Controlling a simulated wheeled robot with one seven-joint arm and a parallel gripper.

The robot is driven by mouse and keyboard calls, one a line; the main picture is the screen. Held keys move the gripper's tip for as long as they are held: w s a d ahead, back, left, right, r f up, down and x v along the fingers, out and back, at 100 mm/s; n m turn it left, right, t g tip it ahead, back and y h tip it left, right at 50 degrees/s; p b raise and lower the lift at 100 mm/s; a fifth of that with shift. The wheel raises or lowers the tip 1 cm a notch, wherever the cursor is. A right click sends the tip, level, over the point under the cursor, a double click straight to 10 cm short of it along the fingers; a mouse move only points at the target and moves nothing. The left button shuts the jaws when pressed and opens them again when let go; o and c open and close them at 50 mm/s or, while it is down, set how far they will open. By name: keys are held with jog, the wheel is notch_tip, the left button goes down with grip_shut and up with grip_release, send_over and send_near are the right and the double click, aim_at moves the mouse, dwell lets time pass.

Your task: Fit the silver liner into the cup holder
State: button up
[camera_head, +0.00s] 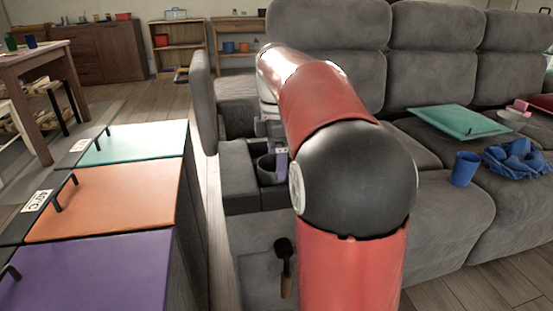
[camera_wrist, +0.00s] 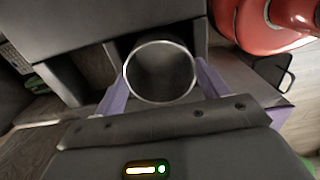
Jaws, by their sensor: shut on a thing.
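The silver liner (camera_wrist: 163,72) is a round cup with a bright rim; I look down into it in the wrist view. My gripper (camera_wrist: 160,82) is shut on it, with a purple finger on each side. In the head view the liner (camera_head: 266,170) shows as a dark grey cylinder beside a purple finger of my gripper (camera_head: 276,163). It is at the dark grey console (camera_head: 237,162) between the sofa seats. My arm hides part of this area. The cup holder's opening is not clearly visible, and I cannot tell how deep the liner sits.
Cabinets with teal, orange (camera_head: 110,200) and purple lids stand left. A dark-headed brush (camera_head: 285,262) is low in front of the console.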

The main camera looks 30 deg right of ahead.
jog(key=shift+f, duration=0.1)
jog(key=o, duration=1.2)
notch_tip(320, 180, up, 12)
jog(key=p, duration=0.4)
